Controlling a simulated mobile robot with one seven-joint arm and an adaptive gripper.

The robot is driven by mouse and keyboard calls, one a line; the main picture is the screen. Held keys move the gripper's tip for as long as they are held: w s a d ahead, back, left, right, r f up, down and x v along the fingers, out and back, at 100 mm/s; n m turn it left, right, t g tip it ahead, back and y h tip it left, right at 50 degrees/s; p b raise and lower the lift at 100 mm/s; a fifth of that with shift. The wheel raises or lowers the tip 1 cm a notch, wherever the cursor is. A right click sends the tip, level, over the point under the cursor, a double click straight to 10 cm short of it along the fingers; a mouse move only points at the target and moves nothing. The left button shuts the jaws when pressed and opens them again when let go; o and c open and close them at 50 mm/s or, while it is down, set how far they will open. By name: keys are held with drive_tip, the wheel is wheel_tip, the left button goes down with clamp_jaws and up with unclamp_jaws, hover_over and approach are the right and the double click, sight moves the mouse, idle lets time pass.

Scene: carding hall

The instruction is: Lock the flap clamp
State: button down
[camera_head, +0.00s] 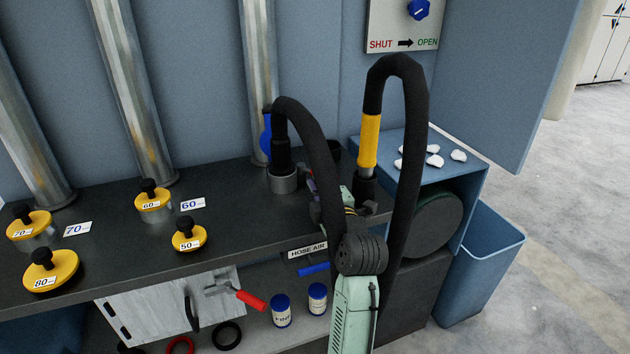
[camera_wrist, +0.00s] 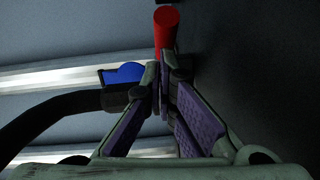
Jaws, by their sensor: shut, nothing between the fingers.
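A clamp with a grey metal body and a red handle (camera_head: 250,300) sits at the right edge of a pale grey flap (camera_head: 150,305), below the dark bench in the head view. The handle slants down to the right, clear of the flap. Whether the clamp grips the flap is too small to tell. My gripper (camera_head: 314,200), with purple pads, is above the bench near the hoses, up and right of the clamp. In the wrist view its fingers (camera_wrist: 163,98) are shut and empty. A red cylinder (camera_wrist: 167,28) shows beyond them; I cannot tell what it belongs to.
Black hoses (camera_head: 415,110) arch beside and behind my arm. Yellow knobbed weights (camera_head: 190,236) stand on the bench (camera_head: 120,250) at left. Blue-lidded jars (camera_head: 281,312) stand on the shelf below, right of the clamp. A blue bin (camera_head: 485,265) stands on the floor at right.

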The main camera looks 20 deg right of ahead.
sight(328, 175)
idle(0.3)
drive_tip(key=y+b, duration=0.1)
drive_tip(key=b, duration=0.1)
drive_tip(key=shift+d+f+n+b, duration=0.3)
drive_tip(key=shift+d, duration=0.1)
drive_tip(key=d+y+b, duration=0.1)
drive_tip(key=b, duration=0.2)
drive_tip(key=shift+w+n, duration=0.2)
drive_tip(key=shift+n, duration=0.2)
drive_tip(key=shift+w+d+r+b, duration=0.1)
drive_tip(key=shift+w+d+b, duration=0.15)
drive_tip(key=shift+d+b, duration=0.4)
drive_tip(key=shift+w+r+b, duration=0.1)
drive_tip(key=shift+r+b, duration=0.1)
drive_tip(key=shift+b, duration=0.1)
